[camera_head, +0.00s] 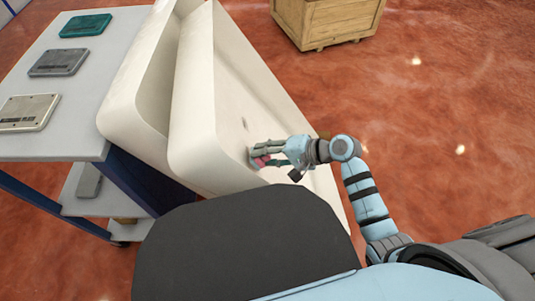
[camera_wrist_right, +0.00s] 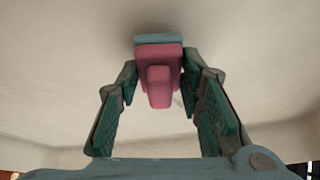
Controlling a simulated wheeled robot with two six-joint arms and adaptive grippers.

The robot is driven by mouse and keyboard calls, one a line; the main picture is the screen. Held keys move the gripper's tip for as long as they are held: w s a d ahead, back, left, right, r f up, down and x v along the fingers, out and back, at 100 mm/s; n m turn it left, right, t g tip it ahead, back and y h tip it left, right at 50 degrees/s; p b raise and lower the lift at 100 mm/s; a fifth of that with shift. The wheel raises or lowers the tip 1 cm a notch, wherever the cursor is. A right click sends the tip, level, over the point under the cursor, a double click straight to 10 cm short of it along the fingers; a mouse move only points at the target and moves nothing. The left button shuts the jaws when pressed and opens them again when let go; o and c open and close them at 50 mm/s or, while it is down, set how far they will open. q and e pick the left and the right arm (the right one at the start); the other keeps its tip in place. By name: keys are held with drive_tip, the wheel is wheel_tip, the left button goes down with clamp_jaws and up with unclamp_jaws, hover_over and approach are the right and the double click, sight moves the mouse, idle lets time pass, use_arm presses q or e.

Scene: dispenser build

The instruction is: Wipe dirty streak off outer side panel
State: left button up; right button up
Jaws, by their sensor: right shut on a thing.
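The cream-white side panel (camera_head: 232,92) of the dispenser body stands tilted in the middle of the head view. A small faint grey mark (camera_head: 245,123) shows on it, just above my right gripper (camera_head: 264,155). My right gripper is shut on a pink scrubber, also seen in the right wrist view between the fingers (camera_wrist_right: 158,88). The scrubber has a pink handle (camera_wrist_right: 158,90) and a blue-grey pad (camera_wrist_right: 158,39) at its far end. The pad faces the panel and looks to be against it or very close; I cannot tell which. My left gripper is not in view.
A grey-topped cart (camera_head: 85,148) on the left carries a teal panel (camera_head: 86,25), a grey panel (camera_head: 58,62) and a pale panel (camera_head: 27,112). A wooden crate (camera_head: 328,20) stands at the back. Open red floor (camera_head: 450,120) lies to the right.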

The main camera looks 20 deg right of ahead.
drive_tip(key=shift+a+f, duration=0.3)
drive_tip(key=shift+a, duration=0.15)
